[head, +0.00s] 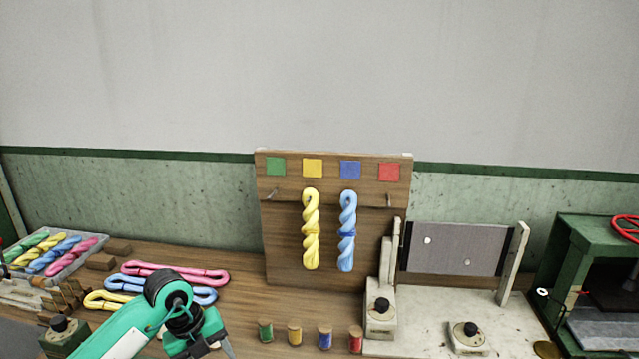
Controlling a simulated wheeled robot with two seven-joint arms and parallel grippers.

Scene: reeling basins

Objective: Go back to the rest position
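My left arm reaches in from the lower left, and my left gripper (215,347) is at the bottom edge, in front of the table. Its fingertips are mostly cut off by the frame, so I cannot tell whether it is open or shut. My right gripper is not in view. A yellow twisted skein (311,230) and a blue twisted skein (347,232) hang side by side on the wooden peg board (283,235), under the yellow and blue squares. The pegs under the green and red squares are bare.
Pink (175,272), blue (205,294) and yellow (104,300) loops lie left. A tray (88,254) holds several twisted skeins. Green (265,331), yellow (294,334), blue (325,337) and red (356,340) spools stand in front. A panel stand (455,250) and green machine (580,240) are right.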

